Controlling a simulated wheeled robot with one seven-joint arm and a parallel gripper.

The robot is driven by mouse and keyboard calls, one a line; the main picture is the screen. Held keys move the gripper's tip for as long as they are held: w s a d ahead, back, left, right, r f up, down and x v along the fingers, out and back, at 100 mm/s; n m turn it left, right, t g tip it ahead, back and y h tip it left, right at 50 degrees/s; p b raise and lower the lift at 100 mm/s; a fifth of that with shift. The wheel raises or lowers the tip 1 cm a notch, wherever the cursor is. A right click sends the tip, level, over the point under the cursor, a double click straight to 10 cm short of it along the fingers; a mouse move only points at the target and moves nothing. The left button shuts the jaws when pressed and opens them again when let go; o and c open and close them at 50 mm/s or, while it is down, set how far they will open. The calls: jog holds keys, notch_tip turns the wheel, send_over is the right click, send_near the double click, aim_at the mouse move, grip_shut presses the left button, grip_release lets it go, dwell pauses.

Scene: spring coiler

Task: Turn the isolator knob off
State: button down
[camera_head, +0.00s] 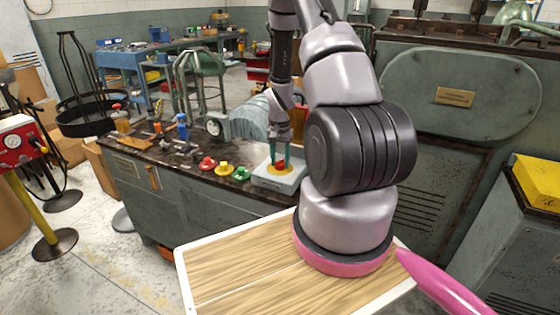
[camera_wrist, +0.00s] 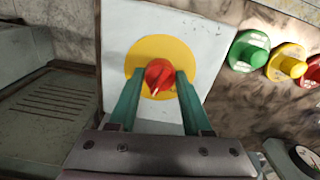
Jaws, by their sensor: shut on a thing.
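The isolator knob (camera_wrist: 159,77) is red and sits on a round yellow plate (camera_wrist: 143,57) on a light grey box (camera_wrist: 205,45). In the head view the red knob (camera_head: 280,163) and its box (camera_head: 270,182) are at the right end of the dark bench top. My gripper (camera_wrist: 160,86) points down at the box, with its two green fingers on either side of the knob, shut on it. The fingers also show around the knob in the head view (camera_head: 281,160). The exact contact at the fingertips is partly hidden in the head view.
Green (camera_head: 241,174), yellow (camera_head: 222,169) and red (camera_head: 207,163) buttons stand in a row left of the box. A round gauge (camera_head: 214,127) and a blue-handled tool (camera_head: 182,128) are farther along. A large green machine (camera_head: 455,130) stands close on the right.

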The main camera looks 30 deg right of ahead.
jog(key=n, duration=1.2)
dwell(0.5)
jog(key=shift+c, duration=1.7)
grip_release()
jog(key=shift+r, duration=0.1)
notch_tip(320, 180, up, 11)
